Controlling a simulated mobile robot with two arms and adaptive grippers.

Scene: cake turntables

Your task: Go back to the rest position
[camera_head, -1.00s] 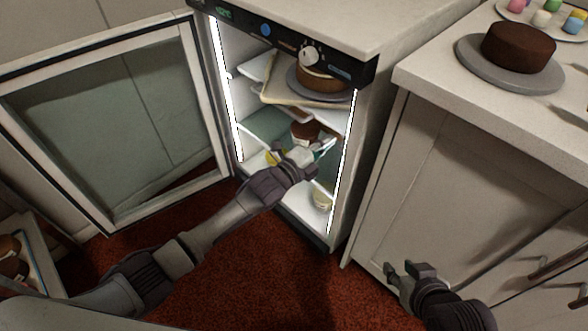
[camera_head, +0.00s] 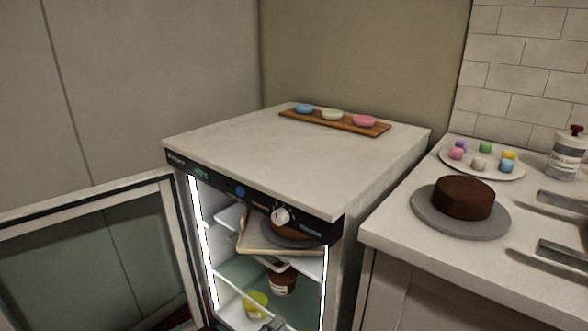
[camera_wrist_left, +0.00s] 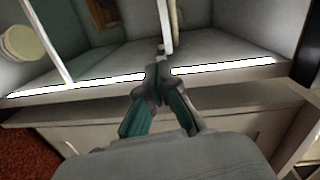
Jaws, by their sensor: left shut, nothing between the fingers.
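My left gripper (camera_wrist_left: 158,78) is shut with nothing between its fingertips in the left wrist view. It is at the open front of the lit fridge (camera_head: 335,285), close to a shelf edge. In the head view only a small grey part of it (camera_head: 272,323) shows at the bottom edge, in front of the lower shelf. The rest of my left arm is out of the head view. My right gripper is in neither view.
The fridge door (camera_head: 180,255) stands open at the left. Inside are a cake on a tilted tray (camera_head: 262,246), a brown jar (camera_head: 283,281) and a yellow tub (camera_head: 256,304). At the right, a chocolate cake (camera_head: 463,197) stands on a grey turntable (camera_head: 430,217).

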